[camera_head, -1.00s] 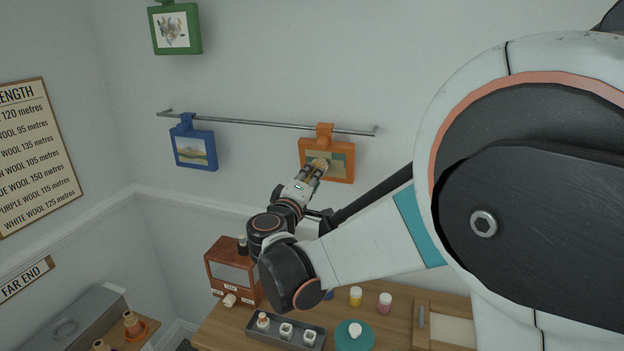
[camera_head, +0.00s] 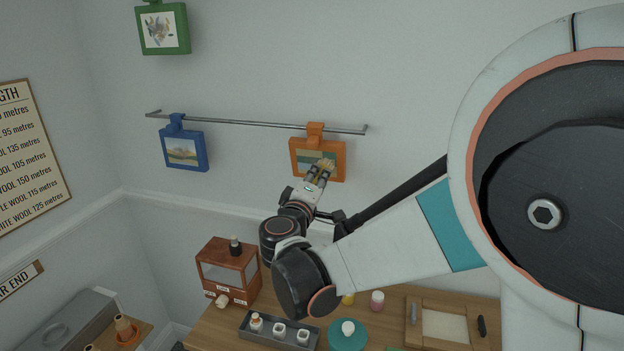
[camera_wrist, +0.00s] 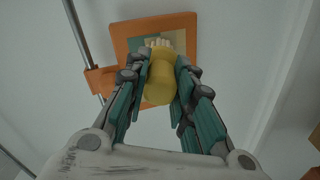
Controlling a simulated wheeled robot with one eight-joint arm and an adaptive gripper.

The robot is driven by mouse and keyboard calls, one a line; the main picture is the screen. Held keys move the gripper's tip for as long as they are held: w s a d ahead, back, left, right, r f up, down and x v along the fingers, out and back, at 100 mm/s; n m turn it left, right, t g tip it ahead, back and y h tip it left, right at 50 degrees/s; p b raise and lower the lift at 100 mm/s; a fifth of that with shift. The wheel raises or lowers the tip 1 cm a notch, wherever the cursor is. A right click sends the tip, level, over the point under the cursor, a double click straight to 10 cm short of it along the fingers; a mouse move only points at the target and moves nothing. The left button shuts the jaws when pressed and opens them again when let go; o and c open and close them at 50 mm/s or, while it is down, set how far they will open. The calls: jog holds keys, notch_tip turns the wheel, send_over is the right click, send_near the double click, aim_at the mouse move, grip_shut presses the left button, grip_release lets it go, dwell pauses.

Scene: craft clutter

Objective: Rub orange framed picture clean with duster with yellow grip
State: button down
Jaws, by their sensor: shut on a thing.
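The orange framed picture (camera_head: 297,162) hangs by an orange clip from a metal rail on the wall. It also shows at the top of the wrist view (camera_wrist: 123,38). My gripper (camera_head: 318,177) is in front of its lower right part. In the wrist view my gripper (camera_wrist: 160,88) is shut on the yellow grip of the duster (camera_wrist: 159,80). The duster's pale bristles (camera_head: 326,164) point at the picture and overlap its lower right area. I cannot tell whether they touch the surface. The bristles and grip hide part of the picture.
A blue framed picture (camera_head: 184,151) hangs on the same rail (camera_head: 250,122), to the left. A green framed picture (camera_head: 163,29) is higher up. Below, a wooden table (camera_head: 215,330) holds a reddish cabinet (camera_head: 228,268), a dark tray (camera_head: 262,338) and several jars. Wall around the picture is clear.

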dwell(0.3)
jog(key=a, duration=0.2)
jog(key=w+a, duration=0.1)
jog(key=shift+w+a, duration=0.2)
jog(key=shift+a, duration=0.15)
jog(key=v, duration=0.8)
dwell(0.6)
jog(key=shift+w+r, duration=0.1)
jog(key=shift+w, duration=0.05)
jog(key=w, duration=0.1)
jog(key=w+p, duration=0.1)
jog(key=shift+w+d+r+g, duration=0.1)
jog(key=shift+w+r+g, duration=0.2)
jog(key=shift+w, duration=0.05)
jog(key=shift+x, duration=2.25)
dwell(1.2)
